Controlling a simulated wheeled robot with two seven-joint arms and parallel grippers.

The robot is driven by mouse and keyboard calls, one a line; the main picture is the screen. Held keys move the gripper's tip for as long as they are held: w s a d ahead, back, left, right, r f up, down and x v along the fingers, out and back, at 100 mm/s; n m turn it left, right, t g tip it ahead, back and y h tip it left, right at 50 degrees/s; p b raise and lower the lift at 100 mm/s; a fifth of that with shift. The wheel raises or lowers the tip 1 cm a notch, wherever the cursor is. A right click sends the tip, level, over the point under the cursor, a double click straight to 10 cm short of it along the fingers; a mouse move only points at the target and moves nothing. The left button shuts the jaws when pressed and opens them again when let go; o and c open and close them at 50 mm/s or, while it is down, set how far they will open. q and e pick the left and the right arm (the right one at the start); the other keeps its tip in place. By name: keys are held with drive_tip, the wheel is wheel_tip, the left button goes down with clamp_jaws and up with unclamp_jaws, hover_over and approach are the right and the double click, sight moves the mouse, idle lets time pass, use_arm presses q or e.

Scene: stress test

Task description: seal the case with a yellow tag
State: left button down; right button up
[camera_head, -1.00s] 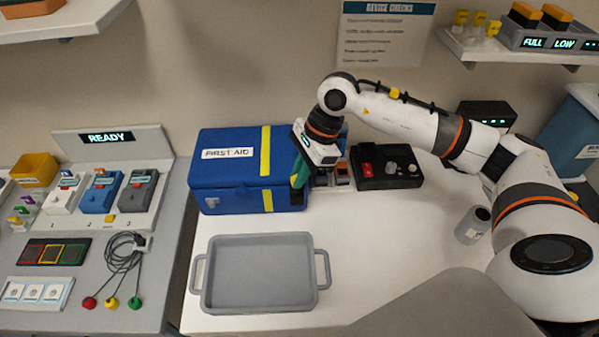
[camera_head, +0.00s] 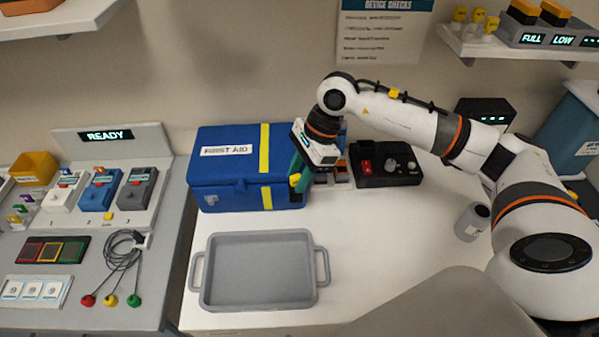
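The blue first aid case (camera_head: 225,170), with a white label and yellow stripes, stands on the white table with its lid down. My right gripper (camera_head: 298,178) points down at the case's right end, its green fingers close beside or against it. A small yellow piece (camera_head: 294,181) shows at the fingertips; I cannot tell whether it is a tag in the grip, or whether the fingers are open or shut. Small yellow tags (camera_head: 478,15) stand on the upper right shelf. My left gripper is not in view.
An empty grey tray (camera_head: 258,302) lies in front of the case. A black device (camera_head: 386,176) with a red part stands right of my gripper, and a grey cylinder (camera_head: 471,223) further right. A panel with several small boxes (camera_head: 100,190) is at left.

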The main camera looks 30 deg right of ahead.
drive_tip(key=shift+w+d+r, duration=0.1)
drive_tip(key=shift+w, duration=0.1)
drive_tip(key=shift+d+r, duration=0.1)
drive_tip(key=shift+r, duration=0.1)
drive_tip(key=b+v, duration=0.3)
drive_tip(key=v, duration=0.8)
drive_tip(key=shift+s+r, duration=0.15)
drive_tip(key=shift+r, duration=0.05)
drive_tip(key=shift+f, duration=0.1)
